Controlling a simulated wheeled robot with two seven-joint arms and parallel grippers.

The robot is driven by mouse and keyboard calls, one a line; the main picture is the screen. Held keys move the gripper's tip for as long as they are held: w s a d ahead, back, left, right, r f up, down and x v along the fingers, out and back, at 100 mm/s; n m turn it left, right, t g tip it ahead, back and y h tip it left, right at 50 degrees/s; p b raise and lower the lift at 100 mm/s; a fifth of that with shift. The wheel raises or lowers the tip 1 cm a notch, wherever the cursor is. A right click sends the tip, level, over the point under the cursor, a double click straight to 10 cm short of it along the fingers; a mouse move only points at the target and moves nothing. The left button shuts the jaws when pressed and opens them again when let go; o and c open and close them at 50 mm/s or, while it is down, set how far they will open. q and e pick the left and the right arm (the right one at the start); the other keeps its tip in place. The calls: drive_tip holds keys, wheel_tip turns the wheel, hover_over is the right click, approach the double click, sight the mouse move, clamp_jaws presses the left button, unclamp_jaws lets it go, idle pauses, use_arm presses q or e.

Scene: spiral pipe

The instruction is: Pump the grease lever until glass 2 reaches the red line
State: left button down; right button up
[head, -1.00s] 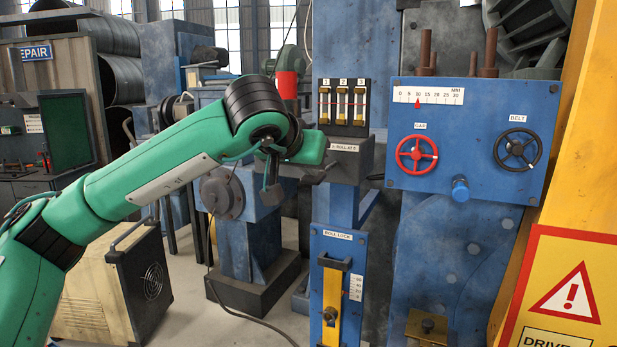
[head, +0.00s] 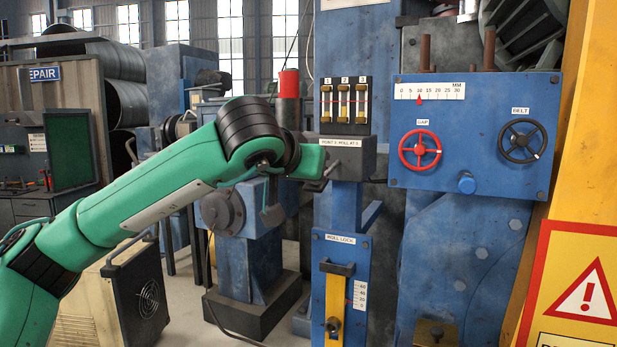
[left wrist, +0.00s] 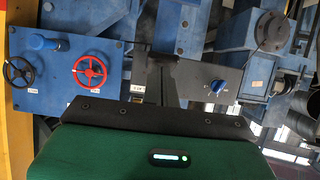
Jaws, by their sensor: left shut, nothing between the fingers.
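Glass 2 (head: 344,102) stands between glass 1 (head: 327,102) and glass 3 (head: 361,102) on a black panel. All have brass-coloured ends; a thin red line crosses them, but I cannot read the levels. A dark grey block (head: 365,160) with a white label sits below. I cannot clearly make out the grease lever; a thin grey piece shows beside the block, partly behind my green wrist. My right gripper is out of view.
The blue panel (head: 470,178) at right carries a red GAP wheel (head: 420,149), a black BELT wheel (head: 522,141) and a blue knob. The ROLL LOCK plate (head: 340,270) is below the block. A blue knob (left wrist: 217,86) shows in the left wrist view.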

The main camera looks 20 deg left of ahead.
use_arm(q)
drive_tip(key=shift+f, duration=0.4)
drive_tip(key=w+r+b+v, duration=0.1)
drive_tip(key=r+v, duration=0.1)
drive_tip(key=v, duration=1.1)
drive_tip(key=shift+r, duration=0.35)
